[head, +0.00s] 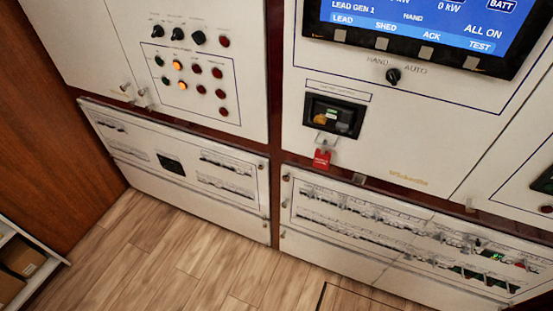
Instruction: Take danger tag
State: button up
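A small red tag (322,158), which looks like the danger tag, hangs on the front of the right-hand cream panel. It sits just below a dark recessed breaker window (333,117) with a yellowish part inside. A pale hasp-like piece shows just above the tag. Writing on the tag is too small to read. My gripper is not in view, and no part of my arm shows.
A screen (415,25) and a HAND/AUTO knob (393,75) sit above. The wooden floor (150,250) in front is clear. A shelf with boxes (22,258) stands at lower left.

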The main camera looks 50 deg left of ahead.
aim_at(323, 158)
jog(key=u, duration=1.75)
